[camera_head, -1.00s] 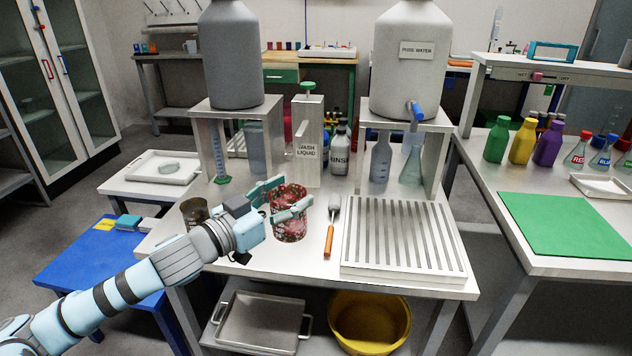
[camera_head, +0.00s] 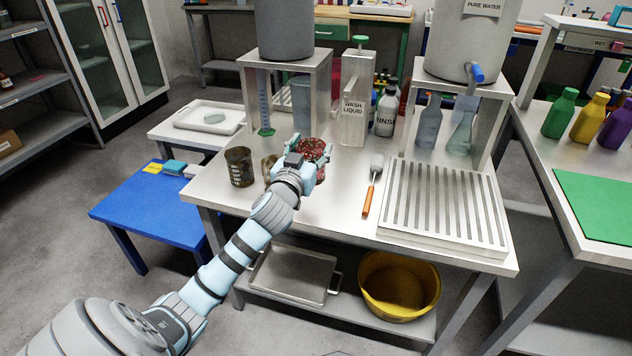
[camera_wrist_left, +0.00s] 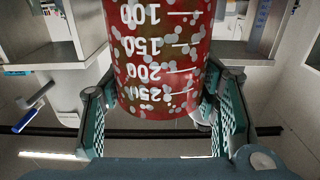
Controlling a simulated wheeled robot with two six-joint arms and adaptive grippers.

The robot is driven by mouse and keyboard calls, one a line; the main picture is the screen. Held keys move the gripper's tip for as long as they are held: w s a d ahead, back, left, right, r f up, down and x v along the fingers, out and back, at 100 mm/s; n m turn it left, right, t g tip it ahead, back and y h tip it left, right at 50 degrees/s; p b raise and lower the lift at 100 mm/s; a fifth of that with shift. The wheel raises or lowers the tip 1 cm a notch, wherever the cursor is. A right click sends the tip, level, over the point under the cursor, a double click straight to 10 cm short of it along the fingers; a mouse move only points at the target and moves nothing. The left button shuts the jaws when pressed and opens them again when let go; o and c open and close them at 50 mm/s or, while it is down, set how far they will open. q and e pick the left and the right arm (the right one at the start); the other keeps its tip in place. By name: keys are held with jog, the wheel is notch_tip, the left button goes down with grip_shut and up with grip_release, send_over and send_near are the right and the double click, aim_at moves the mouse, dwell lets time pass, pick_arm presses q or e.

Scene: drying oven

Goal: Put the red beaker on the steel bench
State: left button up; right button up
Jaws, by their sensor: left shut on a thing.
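The red beaker (camera_head: 314,149), speckled with pale spots, is above or on the steel bench (camera_head: 335,208); I cannot tell whether its base touches. My left gripper (camera_head: 307,168) is shut on it from the near side and hides its lower part in the head view. In the left wrist view the red beaker (camera_wrist_left: 160,60) sits between the two green-padded fingers of the left gripper (camera_wrist_left: 165,115), its printed scale upside down. My right gripper is not in view.
A brown beaker (camera_head: 239,167) and a partly hidden one (camera_head: 268,166) stand left of the gripper. A brush with an orange handle (camera_head: 368,200) and a slotted drain tray (camera_head: 445,205) lie to the right. Wash bottle (camera_head: 353,115) and rinse bottle (camera_head: 386,112) stand behind. The bench's front strip is clear.

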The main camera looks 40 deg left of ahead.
pick_arm(q)
notch_tip(320, 180, down, 4)
jog(key=shift+r+b, duration=0.25)
jog(key=shift+b, duration=0.2)
notch_tip(320, 180, down, 4)
jog(key=shift+f+b, duration=0.1)
jog(key=shift+b, duration=0.95)
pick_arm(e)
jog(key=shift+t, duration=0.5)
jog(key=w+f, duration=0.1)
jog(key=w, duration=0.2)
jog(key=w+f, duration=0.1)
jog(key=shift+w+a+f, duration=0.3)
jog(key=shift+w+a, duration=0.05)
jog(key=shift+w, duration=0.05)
pick_arm(q)
jog(key=shift+f, duration=0.1)
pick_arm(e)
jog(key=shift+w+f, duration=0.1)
pick_arm(q)
jog(key=o, duration=1.3)
jog(key=shift+o, duration=0.2)
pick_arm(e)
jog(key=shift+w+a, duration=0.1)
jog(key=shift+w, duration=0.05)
